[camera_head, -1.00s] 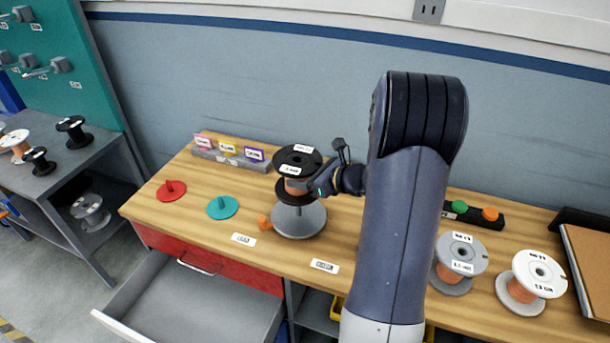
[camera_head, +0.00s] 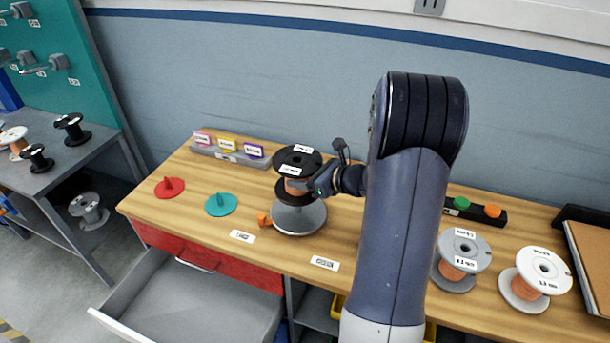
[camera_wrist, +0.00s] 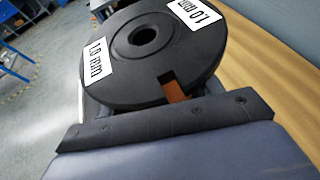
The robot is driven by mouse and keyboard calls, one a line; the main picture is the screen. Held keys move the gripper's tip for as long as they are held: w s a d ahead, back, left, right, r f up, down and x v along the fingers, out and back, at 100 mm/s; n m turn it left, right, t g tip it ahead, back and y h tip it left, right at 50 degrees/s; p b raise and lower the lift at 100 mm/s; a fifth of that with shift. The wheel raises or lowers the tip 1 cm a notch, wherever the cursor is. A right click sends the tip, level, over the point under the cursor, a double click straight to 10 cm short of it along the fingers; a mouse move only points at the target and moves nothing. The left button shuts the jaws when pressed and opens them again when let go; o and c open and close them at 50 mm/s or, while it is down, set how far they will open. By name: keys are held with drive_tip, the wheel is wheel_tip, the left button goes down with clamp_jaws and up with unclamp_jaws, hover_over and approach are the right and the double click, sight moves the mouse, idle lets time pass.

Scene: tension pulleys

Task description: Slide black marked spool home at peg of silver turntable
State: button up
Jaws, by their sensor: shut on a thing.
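The black marked spool (camera_head: 298,158) has black flanges, an orange-copper winding and white labels. In the wrist view the spool (camera_wrist: 150,60) shows its upper flange, labels reading 1.0 mm, a centre hole and a notch. My gripper (camera_head: 318,186) is shut on the spool from the right side. The silver turntable (camera_head: 312,218) is a grey disc directly below the spool. The spool's lower flange hangs low over the disc; I cannot tell whether they touch. The turntable's peg is hidden by the spool, and no peg tip shows in the centre hole.
A red disc (camera_head: 169,188) and a teal disc (camera_head: 221,204) with pegs stand left. An orange block (camera_head: 264,219) sits close to the turntable. A grey-flanged spool (camera_head: 462,260) and a white spool (camera_head: 536,280) stand right. An open drawer (camera_head: 190,300) juts out below.

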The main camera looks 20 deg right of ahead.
sight(305, 195)
drive_tip(key=shift+f+b, duration=0.55)
drive_tip(key=shift+f, duration=0.15)
idle(0.7)
drive_tip(key=shift+f+b, duration=1.35)
drive_tip(key=shift+b, duration=0.2)
drive_tip(key=shift+f, duration=0.15)
drive_tip(key=shift+f+b, duration=1.35)
drive_tip(key=shift+b, duration=0.2)
drive_tip(key=shift+f, duration=0.1)
idle(0.4)
drive_tip(key=shift+f+b, duration=0.7)
drive_tip(key=shift+b, duration=0.1)
drive_tip(key=o, duration=1.5)
drive_tip(key=shift+f, duration=0.1)
